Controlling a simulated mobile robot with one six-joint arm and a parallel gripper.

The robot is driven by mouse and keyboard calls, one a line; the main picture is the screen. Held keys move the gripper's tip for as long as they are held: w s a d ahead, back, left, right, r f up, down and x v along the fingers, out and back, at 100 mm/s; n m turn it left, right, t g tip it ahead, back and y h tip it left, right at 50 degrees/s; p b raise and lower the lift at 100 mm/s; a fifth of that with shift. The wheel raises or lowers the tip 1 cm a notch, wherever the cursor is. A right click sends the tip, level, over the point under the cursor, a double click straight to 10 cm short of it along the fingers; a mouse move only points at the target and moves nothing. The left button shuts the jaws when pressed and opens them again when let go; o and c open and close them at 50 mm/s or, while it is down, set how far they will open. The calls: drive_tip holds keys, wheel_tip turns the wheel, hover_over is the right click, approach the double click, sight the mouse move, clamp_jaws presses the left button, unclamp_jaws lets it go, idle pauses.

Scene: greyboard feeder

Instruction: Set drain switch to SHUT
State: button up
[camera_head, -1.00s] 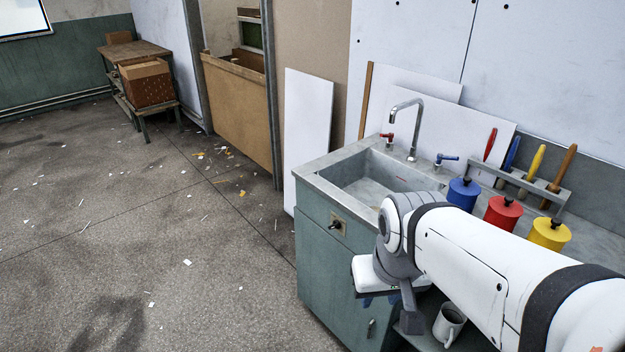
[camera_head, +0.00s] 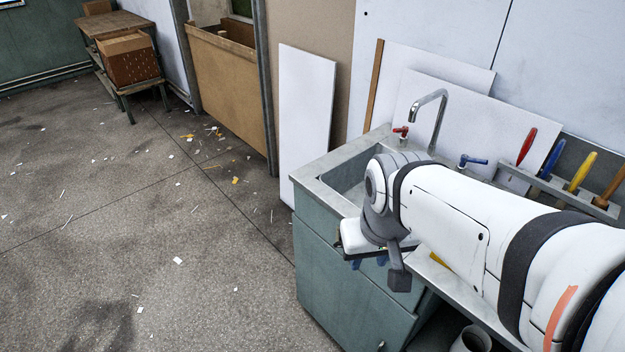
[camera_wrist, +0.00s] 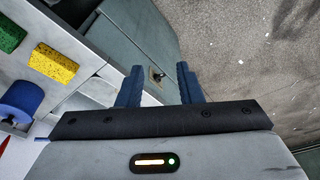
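The drain switch (camera_wrist: 157,76) is a small plate with a dark lever on the teal cabinet front (camera_wrist: 125,38). It shows in the wrist view between my two blue fingers, and my arm hides it in the head view. Its labels and which way it is set are too small to read. My gripper (camera_wrist: 159,70) is open and empty, with a finger on each side of the switch in the picture. No contact can be made out. In the head view my gripper (camera_head: 368,262) is beside the cabinet front, mostly behind my wrist.
The sink (camera_head: 348,190) has a tap (camera_head: 440,110) with a red handle (camera_head: 401,131) and a blue handle (camera_head: 473,160). A rack (camera_head: 560,185) holds several coloured tools. Yellow (camera_wrist: 54,67) and green (camera_wrist: 10,35) sponges show in the wrist view. A mug (camera_head: 472,340) stands below. Floor left is open.

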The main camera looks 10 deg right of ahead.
wheel_tip(320, 180, down, 11)
drive_tip(key=w+d+n+g+h+b, duration=0.1)
drive_tip(key=d+n+g+h+b, duration=0.1)
drive_tip(key=n+g+h+b, duration=0.3)
drive_tip(key=n+t+h+b, duration=1)
drive_tip(key=n+t+b, duration=0.1)
drive_tip(key=t+b, duration=0.15)
approach(337, 246)
drive_tip(key=x, duration=0.8)
drive_tip(key=shift+w+d+r+b, duration=0.1)
drive_tip(key=shift+d+b, duration=0.05)
drive_tip(key=shift+b, duration=0.15)
clamp_jaws()
